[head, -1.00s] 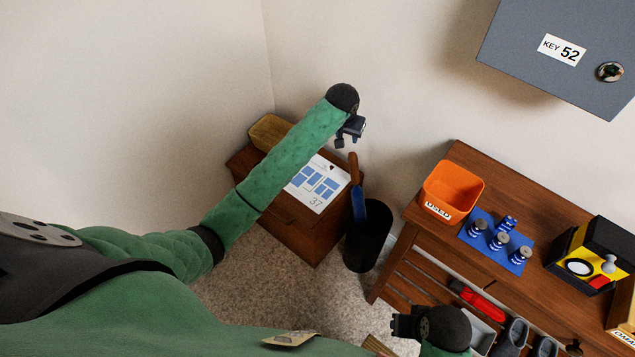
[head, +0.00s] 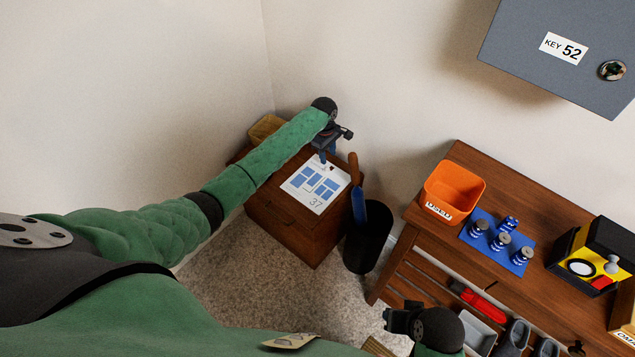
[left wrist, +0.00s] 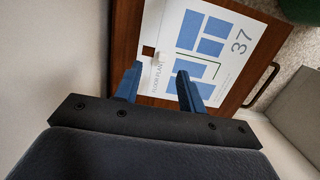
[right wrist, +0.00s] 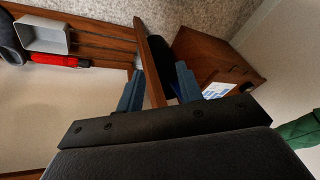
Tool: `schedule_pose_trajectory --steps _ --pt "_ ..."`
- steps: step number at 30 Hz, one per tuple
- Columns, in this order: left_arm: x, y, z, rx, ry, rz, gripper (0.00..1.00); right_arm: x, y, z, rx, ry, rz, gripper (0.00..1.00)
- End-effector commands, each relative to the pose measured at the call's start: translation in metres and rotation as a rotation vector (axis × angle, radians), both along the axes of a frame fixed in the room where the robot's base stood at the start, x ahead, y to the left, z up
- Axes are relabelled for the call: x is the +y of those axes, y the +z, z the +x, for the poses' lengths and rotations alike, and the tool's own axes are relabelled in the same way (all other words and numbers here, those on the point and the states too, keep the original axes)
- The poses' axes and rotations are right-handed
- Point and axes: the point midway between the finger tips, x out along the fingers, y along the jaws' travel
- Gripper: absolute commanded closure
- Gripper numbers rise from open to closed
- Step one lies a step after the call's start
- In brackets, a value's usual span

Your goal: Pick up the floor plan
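The floor plan (head: 315,184) is a white sheet with blue blocks, a green line and the number 37. It lies flat on top of a small brown wooden cabinet (head: 284,210). It also shows in the left wrist view (left wrist: 212,52), with the words "FLOOR PLAN" near its edge. My left gripper (head: 324,157) is above the sheet's far edge. In the left wrist view its two blue fingers (left wrist: 157,84) are apart with nothing held, and a small white tab stands between them. My right gripper (right wrist: 160,88) is open and empty, away from the sheet near the bench.
A black bin (head: 368,240) holding a long-handled tool stands right of the cabinet. A yellow box (head: 265,130) sits at the cabinet's back. A wooden bench (head: 425,228) carries an orange bin (head: 452,190) and blue-striped cans. A grey key cabinet (head: 560,45) hangs above.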

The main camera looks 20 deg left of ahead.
Motion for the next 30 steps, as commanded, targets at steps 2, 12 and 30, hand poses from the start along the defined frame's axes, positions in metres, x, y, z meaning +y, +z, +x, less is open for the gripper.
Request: schedule_pose_trajectory --steps 2,12,30 --pt "-0.001 -0.008 -0.001 0.001 0.000 -0.001 0.60 -0.001 0.001 0.000 0.002 -0.001 -0.001 0.64" --pt "0.001 -0.043 -0.005 0.001 -0.001 0.002 0.60 -0.007 0.009 -0.002 0.017 -0.006 -0.016 0.64" --pt "-0.001 -0.070 -0.007 -0.002 -0.004 0.000 0.78 -0.010 0.011 -0.005 0.028 -0.006 -0.025 0.64"
